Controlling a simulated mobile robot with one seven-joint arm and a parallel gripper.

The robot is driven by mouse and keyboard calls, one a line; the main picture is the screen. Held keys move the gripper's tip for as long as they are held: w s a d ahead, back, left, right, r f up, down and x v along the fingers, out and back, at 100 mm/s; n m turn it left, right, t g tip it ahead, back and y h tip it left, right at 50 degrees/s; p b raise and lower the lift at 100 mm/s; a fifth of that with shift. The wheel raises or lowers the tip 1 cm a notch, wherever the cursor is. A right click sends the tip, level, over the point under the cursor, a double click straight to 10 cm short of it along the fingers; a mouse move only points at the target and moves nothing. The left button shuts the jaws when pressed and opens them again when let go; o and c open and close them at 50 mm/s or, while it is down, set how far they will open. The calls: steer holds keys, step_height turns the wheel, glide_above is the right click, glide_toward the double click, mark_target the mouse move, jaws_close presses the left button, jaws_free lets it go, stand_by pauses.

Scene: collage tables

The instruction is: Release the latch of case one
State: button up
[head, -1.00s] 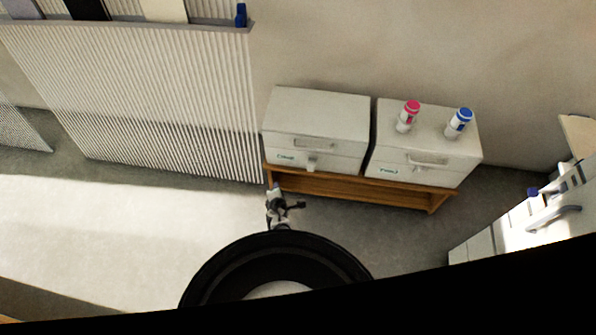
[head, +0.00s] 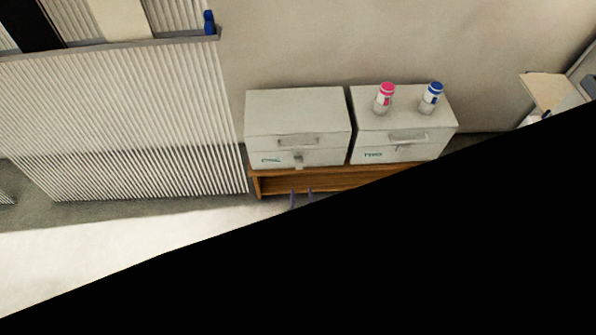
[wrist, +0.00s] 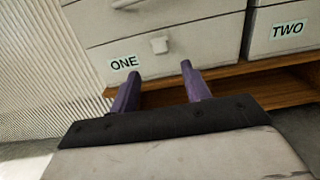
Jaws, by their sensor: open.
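Case one (head: 298,115) is a grey-white box with a handle and a green label; it stands at the left on the wooden bench. Its label reads ONE in the wrist view (wrist: 124,63). The latch (wrist: 160,45) is a small pale tab on its front, below the handle (wrist: 125,3); it also shows in the head view (head: 299,158). My gripper (wrist: 158,78) is open and empty, its two purple fingers apart, pointing at the case front just below the latch. In the head view only the fingertips (head: 302,195) show, below the bench top.
Case two (head: 402,133) stands to the right across a narrow gap, with a pink-capped bottle (head: 384,100) and a blue-capped bottle (head: 431,98) on top. The wooden bench (head: 276,187) carries both. A ribbed panel (head: 130,120) stands at the left. Black covers the lower right of the head view.

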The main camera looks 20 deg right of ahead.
steer(key=b+x, duration=0.6)
steer(key=x, duration=0.5)
steer(key=shift+w+b, duration=0.15)
steer(key=shift+b, duration=0.2)
steer(key=c, duration=0.8)
steer(key=f+t+b, duration=0.1)
steer(key=b, duration=0.2)
steer(key=f+t+b, duration=0.1)
steer(key=b, duration=0.3)
steer(key=shift+s+f+t+h, duration=0.25)
steer(key=shift+t+h, duration=0.15)
